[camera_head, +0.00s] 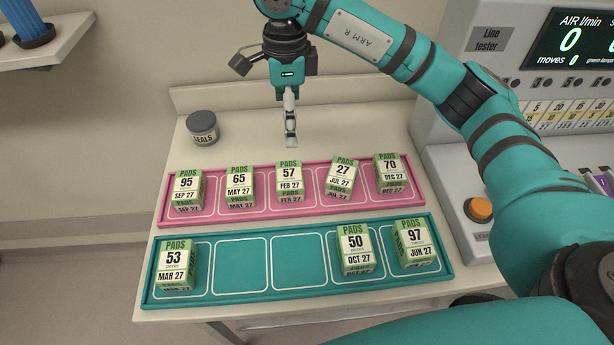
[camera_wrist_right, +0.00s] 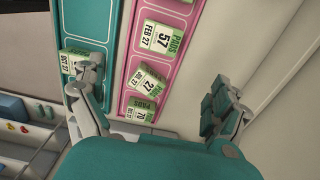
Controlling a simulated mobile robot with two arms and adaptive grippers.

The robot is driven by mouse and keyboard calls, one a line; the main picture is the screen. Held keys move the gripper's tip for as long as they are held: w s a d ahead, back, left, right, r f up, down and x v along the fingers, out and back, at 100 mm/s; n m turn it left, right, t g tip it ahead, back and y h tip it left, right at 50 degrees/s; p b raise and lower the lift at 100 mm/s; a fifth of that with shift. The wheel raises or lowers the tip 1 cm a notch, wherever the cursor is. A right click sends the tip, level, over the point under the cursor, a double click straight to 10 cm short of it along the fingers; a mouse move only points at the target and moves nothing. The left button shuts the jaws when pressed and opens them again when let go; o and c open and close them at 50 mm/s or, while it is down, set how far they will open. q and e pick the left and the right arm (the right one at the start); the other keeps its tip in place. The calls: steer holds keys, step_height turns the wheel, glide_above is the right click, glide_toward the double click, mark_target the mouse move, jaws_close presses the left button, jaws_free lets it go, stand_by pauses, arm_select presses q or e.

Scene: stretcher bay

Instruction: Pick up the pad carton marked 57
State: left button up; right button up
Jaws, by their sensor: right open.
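The pad carton marked 57 (camera_head: 289,181) is green and white, dated FEB 27, and stands in the middle of the pink tray (camera_head: 222,211). It also shows near the top of the right wrist view (camera_wrist_right: 161,37). My right gripper (camera_head: 291,142) hangs above the table just behind that carton, apart from it. In the right wrist view my right gripper (camera_wrist_right: 160,112) has its fingers wide apart with nothing held. Cartons 65 (camera_head: 239,187) and 27 (camera_head: 341,177) stand on either side of carton 57. My left gripper is not in view.
Cartons 95 (camera_head: 188,190) and 70 (camera_head: 390,174) stand at the pink tray's ends. The teal tray (camera_head: 240,295) in front holds cartons 53 (camera_head: 175,266), 50 (camera_head: 354,248) and 97 (camera_head: 414,242). A seals tin (camera_head: 202,128) stands back left. The line tester (camera_head: 462,150) borders the right.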

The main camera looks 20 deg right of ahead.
steer(key=p, duration=0.2)
glide_above(289, 174)
step_height(289, 174, down, 6)
steer(key=f+p, duration=0.1)
steer(key=f, duration=0.4)
steer(key=shift+s+d+f+p, duration=0.15)
steer(key=shift+d+f+p, duration=0.1)
steer(key=shift+p, duration=0.15)
steer(key=shift+f, duration=0.25)
steer(key=shift+a+f+p, duration=0.1)
steer(key=shift+f+p, duration=0.1)
steer(key=shift+p, duration=0.1)
step_height(289, 174, down, 4)
steer(key=shift+a+r+p, duration=0.15)
steer(key=shift+p, duration=0.9)
steer(key=shift+f, duration=0.55)
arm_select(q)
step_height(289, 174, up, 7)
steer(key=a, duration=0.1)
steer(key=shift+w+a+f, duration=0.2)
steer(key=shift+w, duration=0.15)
arm_select(e)
steer(key=shift+c, duration=0.8)
steer(key=c, duration=1.1)
